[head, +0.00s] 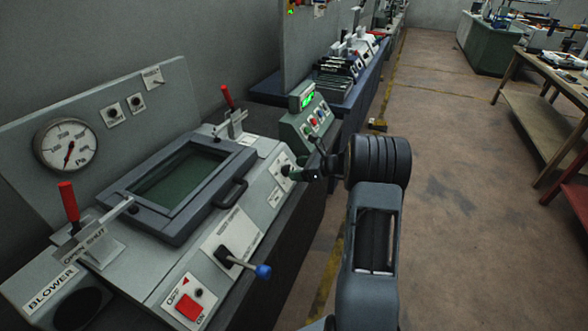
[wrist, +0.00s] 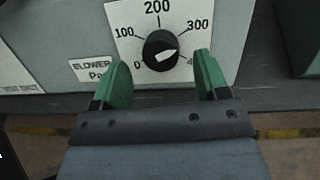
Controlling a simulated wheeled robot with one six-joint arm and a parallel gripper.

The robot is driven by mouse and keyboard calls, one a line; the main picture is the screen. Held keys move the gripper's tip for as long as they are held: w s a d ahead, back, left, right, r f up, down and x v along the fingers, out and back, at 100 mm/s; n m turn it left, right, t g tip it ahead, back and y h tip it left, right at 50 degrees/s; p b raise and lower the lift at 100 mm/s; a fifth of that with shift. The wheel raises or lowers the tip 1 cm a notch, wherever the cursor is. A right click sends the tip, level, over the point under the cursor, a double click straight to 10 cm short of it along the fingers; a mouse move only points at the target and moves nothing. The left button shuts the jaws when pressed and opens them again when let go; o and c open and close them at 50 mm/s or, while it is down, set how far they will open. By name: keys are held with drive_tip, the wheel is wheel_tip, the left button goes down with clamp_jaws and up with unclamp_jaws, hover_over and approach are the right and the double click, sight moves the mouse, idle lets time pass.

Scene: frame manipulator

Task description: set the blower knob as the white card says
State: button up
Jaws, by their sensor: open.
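The blower knob (wrist: 160,50) is round and black with a white mark. The mark points right and slightly up, between 300 and the partly hidden 400. Its white dial plate (wrist: 125,44) reads 0, 100, 200, 300, with a "BLOWER Pa" label (wrist: 92,69) at its left. My gripper (wrist: 161,68) is open, with green fingers left and right of the knob's lower part in the picture. Gaps show on both sides; I cannot tell the depth. In the head view my gripper (head: 298,173) is at the panel's right end. I cannot identify the white card among the small labels.
A round gauge (head: 67,145) stands on the back panel. A framed window (head: 180,188) with a handle, red-handled clamps (head: 69,203) and a blue-tipped lever (head: 263,271) are on the panel. A green control box (head: 310,122) stands just behind my gripper.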

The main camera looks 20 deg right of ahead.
drive_tip(key=shift+x, duration=0.9)
drive_tip(key=c, duration=0.9)
drive_tip(key=shift+f+n+b, duration=0.25)
drive_tip(key=shift+n+b, duration=0.35)
drive_tip(key=shift+b, duration=0.2)
drive_tip(key=shift+n+b, duration=0.3)
drive_tip(key=shift+n, duration=0.1)
drive_tip(key=shift+r, duration=0.25)
